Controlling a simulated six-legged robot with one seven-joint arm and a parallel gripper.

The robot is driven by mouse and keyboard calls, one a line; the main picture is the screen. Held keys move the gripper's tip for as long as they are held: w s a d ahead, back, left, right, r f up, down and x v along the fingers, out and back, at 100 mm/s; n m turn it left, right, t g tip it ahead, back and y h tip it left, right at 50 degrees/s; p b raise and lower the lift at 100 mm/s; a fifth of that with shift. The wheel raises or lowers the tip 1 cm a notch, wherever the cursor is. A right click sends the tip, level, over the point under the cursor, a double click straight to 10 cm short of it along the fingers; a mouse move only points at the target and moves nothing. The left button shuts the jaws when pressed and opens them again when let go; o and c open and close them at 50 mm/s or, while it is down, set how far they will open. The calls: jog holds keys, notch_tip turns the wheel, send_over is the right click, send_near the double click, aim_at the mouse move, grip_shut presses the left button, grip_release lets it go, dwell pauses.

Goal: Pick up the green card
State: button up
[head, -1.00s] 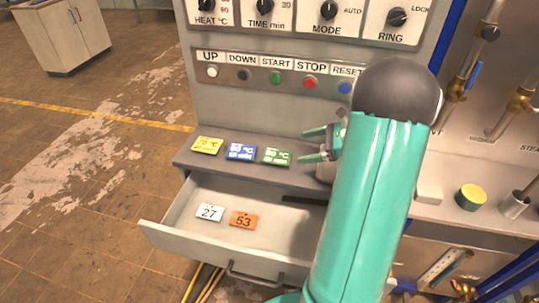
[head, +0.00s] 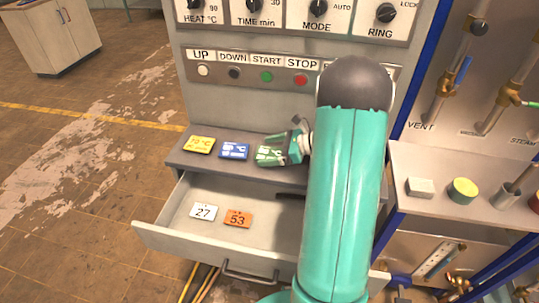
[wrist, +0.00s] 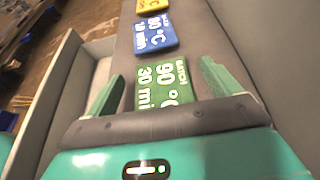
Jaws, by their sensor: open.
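The green card (head: 271,155) lies on the grey ledge (head: 205,171) below the button panel, at the right end of a row of cards. In the wrist view the green card (wrist: 163,86) lies between the two fingers of my gripper (wrist: 160,82), its lower part hidden by the gripper body. Its print reads 90 °C and 30 min. My gripper (head: 284,149) is open, with one finger on each side of the card and a gap to each. I cannot tell how high the fingers are above the ledge.
A blue card (head: 234,151) and a yellow card (head: 200,144) lie left of the green card. Below, an open drawer (head: 160,232) holds a white 27 tag (head: 204,211) and an orange 53 tag (head: 238,218). The button panel (head: 250,72) rises behind the ledge.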

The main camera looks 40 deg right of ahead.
jog(key=shift+x, duration=1.2)
jog(key=c, duration=1.1)
jog(key=shift+o, duration=0.2)
